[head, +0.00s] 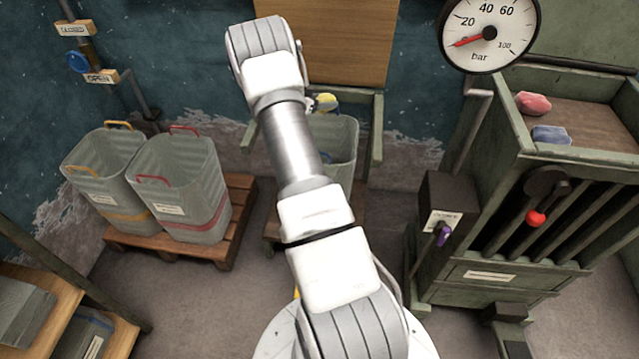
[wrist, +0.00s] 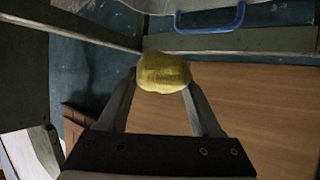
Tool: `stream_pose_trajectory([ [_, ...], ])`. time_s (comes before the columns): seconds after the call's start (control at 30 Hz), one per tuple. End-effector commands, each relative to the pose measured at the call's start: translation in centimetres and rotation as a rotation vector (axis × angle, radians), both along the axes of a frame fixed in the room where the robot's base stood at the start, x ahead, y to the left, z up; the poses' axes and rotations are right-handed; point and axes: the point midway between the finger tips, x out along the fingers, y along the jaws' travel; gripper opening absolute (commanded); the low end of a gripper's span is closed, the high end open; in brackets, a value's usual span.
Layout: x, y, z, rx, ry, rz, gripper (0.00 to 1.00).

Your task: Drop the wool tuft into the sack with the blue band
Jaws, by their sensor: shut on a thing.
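My gripper (wrist: 164,82) is shut on a yellow wool tuft (wrist: 165,73), held between its fingertips. In the head view the tuft (head: 326,102) shows just right of my arm, over or near the opening of a grey sack (head: 343,142) in a green frame. My arm hides much of that sack, and no band on it is visible. In the wrist view a blue handle (wrist: 212,24) sits on a pale rim beyond the tuft, apart from it. Whether the tuft is directly above the opening I cannot tell.
Two grey sacks stand on a pallet at left, one with a yellow band (head: 95,165), one with a red band (head: 190,185). A green machine (head: 510,250) at right bears a pink tuft (head: 533,103) and a blue tuft (head: 551,134). A wooden panel (head: 350,40) stands behind.

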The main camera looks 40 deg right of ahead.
Motion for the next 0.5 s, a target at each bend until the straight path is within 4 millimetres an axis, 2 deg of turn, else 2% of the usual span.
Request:
stream_pose_trajectory([
  [0.03,0.00,-0.01,-1.02,0.000,0.000,0.000,0.14],
  [0.1,0.01,-0.01,-1.45,0.000,0.000,0.000,0.14],
  [0.43,0.01,-0.01,-1.59,0.000,0.000,0.000,0.14],
  [0.47,0.01,-0.01,-1.59,0.000,0.000,0.000,0.67],
  [0.5,0.01,-0.01,-1.59,0.000,0.000,0.000,0.75],
])
